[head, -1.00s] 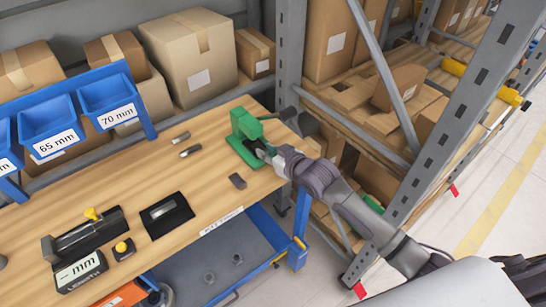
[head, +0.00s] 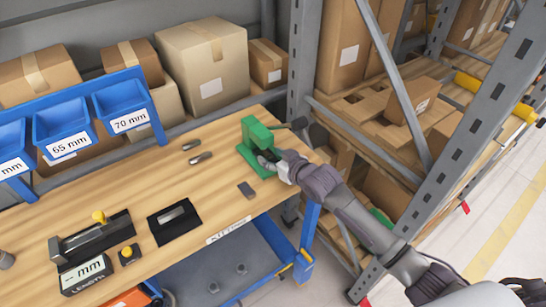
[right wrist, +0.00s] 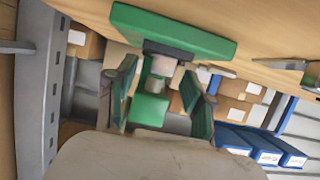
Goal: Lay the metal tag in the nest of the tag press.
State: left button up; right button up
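The green tag press (head: 256,136) stands at the right end of the wooden bench. My right gripper (head: 270,162) is at its front, low over its base. In the right wrist view the press's green base (right wrist: 190,38) appears at the top, with a dark nest (right wrist: 170,54) on it. The fingers of my right gripper (right wrist: 162,100) are apart on both sides of the press's green part. A small pale square (right wrist: 163,67) shows at the nest between the fingers; I cannot tell whether it is the metal tag. My left gripper is out of view.
A small dark grey block (head: 246,189) lies in front of the press. Two metal pieces (head: 201,158) lie to its left. A black tray (head: 158,234) and a length gauge (head: 88,270) are further left. Blue bins (head: 66,130) line the back. A rack post (head: 303,70) stands close behind the press.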

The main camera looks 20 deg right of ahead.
jog(key=shift+s, duration=0.1)
jog(key=v, duration=1.2)
